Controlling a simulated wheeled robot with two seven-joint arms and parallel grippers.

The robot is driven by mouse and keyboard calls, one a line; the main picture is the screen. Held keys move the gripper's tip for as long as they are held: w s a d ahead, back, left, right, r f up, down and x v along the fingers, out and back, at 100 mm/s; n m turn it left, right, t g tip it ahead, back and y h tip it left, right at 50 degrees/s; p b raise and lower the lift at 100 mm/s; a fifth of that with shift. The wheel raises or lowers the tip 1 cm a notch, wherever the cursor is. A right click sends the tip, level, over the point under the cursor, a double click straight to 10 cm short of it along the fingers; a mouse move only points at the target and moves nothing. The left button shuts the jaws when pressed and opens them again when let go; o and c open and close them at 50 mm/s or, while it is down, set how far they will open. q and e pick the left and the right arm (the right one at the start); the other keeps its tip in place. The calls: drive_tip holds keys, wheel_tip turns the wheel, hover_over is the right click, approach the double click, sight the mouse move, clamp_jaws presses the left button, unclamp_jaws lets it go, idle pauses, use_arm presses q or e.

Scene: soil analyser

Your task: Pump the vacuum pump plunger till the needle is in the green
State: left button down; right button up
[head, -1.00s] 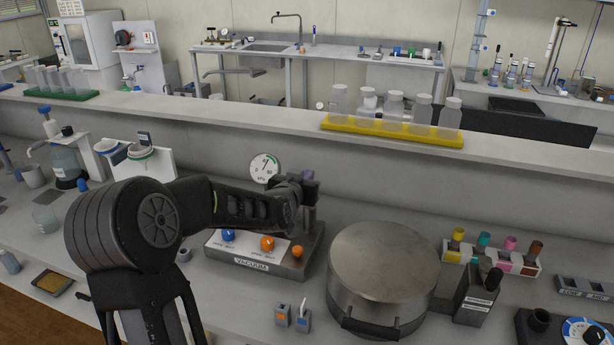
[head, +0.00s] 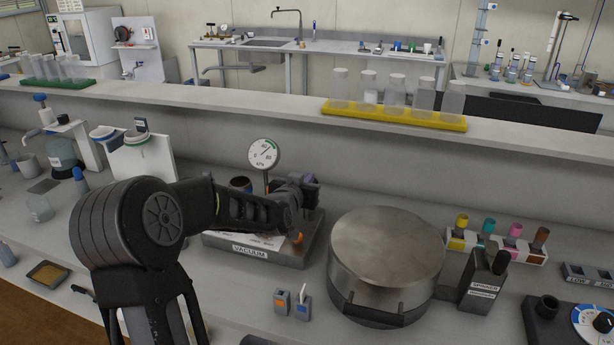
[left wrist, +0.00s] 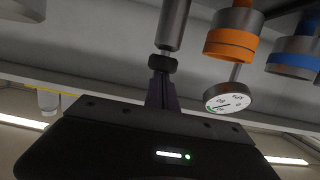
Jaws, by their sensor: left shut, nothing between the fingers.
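The vacuum pump's grey base (head: 232,248), with its VACUUM label, stands on the bench. Its round gauge (head: 264,155) rises behind my left arm and also shows in the left wrist view (left wrist: 229,98). A green band is on the dial; the needle is too small to read surely. My left gripper (head: 308,183) is shut and empty over the right part of the pump. In the left wrist view, the shut fingers (left wrist: 160,92) are at a black collar below a metal cylinder (left wrist: 173,25); contact is unclear. My arm hides most of the knobs. My right gripper is out of view.
A large round metal vessel (head: 386,262) stands close to the right of the pump. A raised shelf (head: 230,108) runs behind, bearing a yellow rack (head: 394,115) of jars.

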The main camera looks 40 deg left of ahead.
use_arm(q)
drive_tip(key=shift+s+f, duration=0.1)
drive_tip(key=shift+f, duration=0.25)
drive_tip(key=s+d+r+b, duration=0.1)
drive_tip(key=s+d+r, duration=0.2)
drive_tip(key=s+r, duration=0.4)
drive_tip(key=shift+s, duration=1)
drive_tip(key=shift+d, duration=0.1)
